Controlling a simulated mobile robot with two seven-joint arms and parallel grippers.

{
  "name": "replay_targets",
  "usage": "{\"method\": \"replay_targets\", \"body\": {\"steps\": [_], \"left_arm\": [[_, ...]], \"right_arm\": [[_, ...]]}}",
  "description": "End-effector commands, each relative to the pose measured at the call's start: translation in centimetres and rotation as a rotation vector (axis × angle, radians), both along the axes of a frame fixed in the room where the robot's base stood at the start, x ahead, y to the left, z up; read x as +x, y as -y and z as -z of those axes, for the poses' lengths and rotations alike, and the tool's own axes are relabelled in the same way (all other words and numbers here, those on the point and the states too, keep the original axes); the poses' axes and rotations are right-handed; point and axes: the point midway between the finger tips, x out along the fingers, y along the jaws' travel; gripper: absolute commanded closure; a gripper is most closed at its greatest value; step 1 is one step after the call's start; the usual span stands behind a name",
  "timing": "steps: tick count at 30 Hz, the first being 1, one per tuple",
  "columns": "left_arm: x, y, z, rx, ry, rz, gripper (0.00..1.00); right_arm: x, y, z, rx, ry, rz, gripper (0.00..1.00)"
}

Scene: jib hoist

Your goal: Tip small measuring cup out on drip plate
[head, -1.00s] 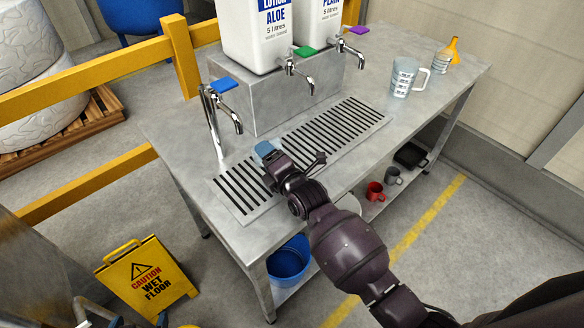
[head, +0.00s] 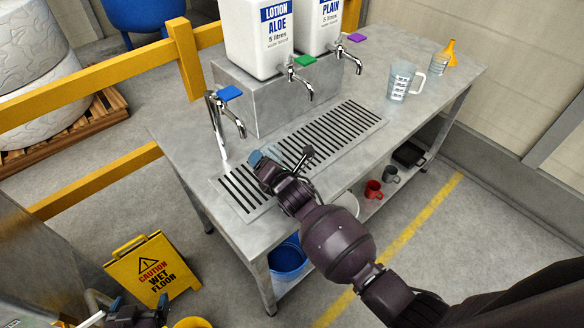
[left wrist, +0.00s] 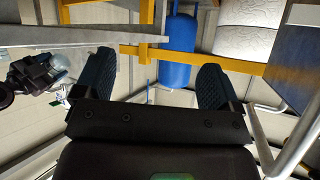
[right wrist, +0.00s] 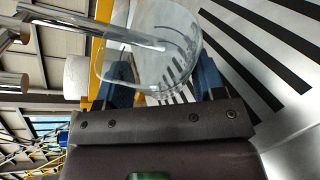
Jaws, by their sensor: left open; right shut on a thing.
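The small measuring cup (right wrist: 150,42) is clear and fills the upper middle of the right wrist view. My right gripper (right wrist: 164,78) is shut on it, with a blue finger on each side. In the head view the cup (head: 293,156) shows faintly at my right gripper (head: 268,163), above the slotted drip plate (head: 340,134). The cup looks tilted; I cannot tell whether liquid is in it. My left gripper (head: 138,306) is low at the left, away from the table. Its fingers are apart and empty in the left wrist view (left wrist: 152,82).
A tap with a blue handle (head: 229,93) stands close to the right gripper. Two white dispensers (head: 262,40) with taps sit on a metal block behind the plate. A larger measuring jug (head: 402,82) and an orange-topped bottle (head: 446,60) stand at right. A wet-floor sign (head: 152,272) stands at lower left.

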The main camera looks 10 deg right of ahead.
Motion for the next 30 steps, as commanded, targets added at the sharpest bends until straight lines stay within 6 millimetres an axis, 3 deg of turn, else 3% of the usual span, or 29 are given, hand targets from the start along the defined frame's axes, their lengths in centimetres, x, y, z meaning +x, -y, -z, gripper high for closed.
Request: {"method": "replay_targets", "body": {"steps": [6,12,18,24,30], "left_arm": [[0.0,0.0,-0.9,0.001,-0.001,-0.001,0.11],[-0.1,-0.1,-2.7,0.0,-0.003,-0.002,0.11],[-0.4,-0.1,-2.5,0.0,-0.005,-0.004,0.11],[-0.5,-0.1,-4.3,0.0,-0.006,-0.004,0.11],[-0.8,-0.2,-4.2,0.0,-0.014,-0.006,0.11]], "right_arm": [[0.0,0.0,0.4,-0.156,0.005,-0.001,0.62],[0.0,-0.3,-0.6,-0.3,0.007,-0.001,0.62],[0.0,-1.8,0.6,-0.454,0.008,-0.002,0.62],[0.0,-2.8,-0.6,-0.595,0.011,-0.001,0.62],[-0.1,-4.1,0.5,-0.792,0.013,-0.001,0.62]]}}
